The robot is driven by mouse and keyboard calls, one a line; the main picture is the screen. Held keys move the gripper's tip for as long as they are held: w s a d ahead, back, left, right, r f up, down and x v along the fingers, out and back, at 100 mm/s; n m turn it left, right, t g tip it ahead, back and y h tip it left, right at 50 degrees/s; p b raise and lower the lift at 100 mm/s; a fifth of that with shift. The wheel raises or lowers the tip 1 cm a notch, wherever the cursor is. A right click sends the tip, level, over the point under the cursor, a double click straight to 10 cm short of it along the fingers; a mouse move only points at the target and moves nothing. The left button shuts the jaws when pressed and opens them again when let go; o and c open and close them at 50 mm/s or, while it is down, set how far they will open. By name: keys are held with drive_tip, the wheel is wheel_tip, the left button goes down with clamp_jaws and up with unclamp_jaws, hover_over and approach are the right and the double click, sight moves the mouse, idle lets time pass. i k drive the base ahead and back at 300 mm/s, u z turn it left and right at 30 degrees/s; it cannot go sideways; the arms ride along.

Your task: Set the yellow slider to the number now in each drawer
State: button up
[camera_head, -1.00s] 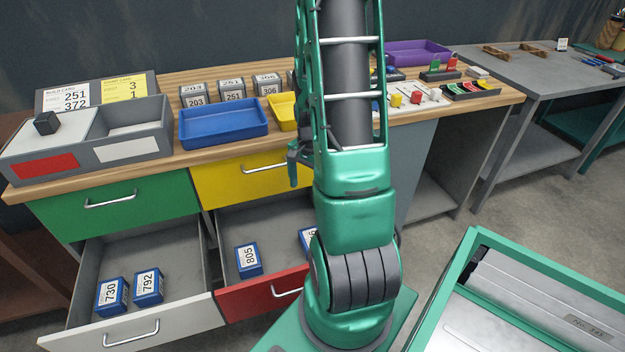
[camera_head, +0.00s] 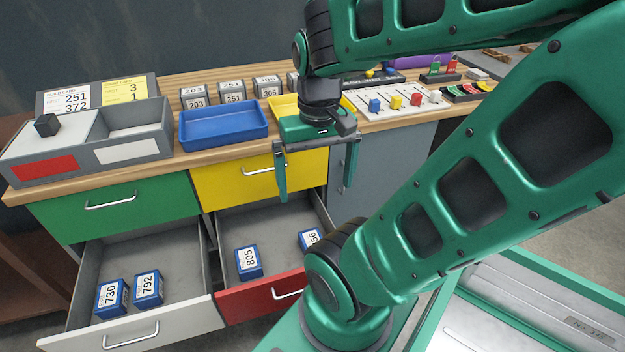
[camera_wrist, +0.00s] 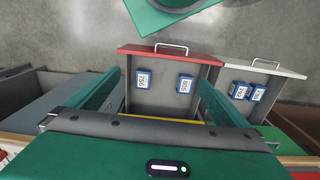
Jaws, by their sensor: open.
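The yellow slider (camera_head: 396,102) stands on a pale slider board (camera_head: 420,106) on the bench, between a blue and a red slider. The red drawer (camera_head: 262,291) is open and holds two blue blocks, one marked 805 (camera_head: 248,262) and one (camera_head: 311,239) whose label is partly hidden. The white drawer (camera_head: 170,331) is open with blue blocks marked 730 (camera_head: 110,297) and 792 (camera_head: 148,287). The green drawer (camera_head: 150,203) and yellow drawer (camera_head: 222,184) are shut. My gripper (camera_head: 317,192) is open and empty, fingers down by the yellow drawer. In the wrist view, the red drawer (camera_wrist: 165,55) shows between the fingers.
A blue tray (camera_head: 222,128) and a divided grey box (camera_head: 150,146) stand on the bench's left. A yellow tray (camera_head: 284,105) is partly hidden by my gripper. The open drawers jut out over the floor.

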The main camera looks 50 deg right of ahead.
sight(396, 100)
drive_tip(key=z, duration=1.9)
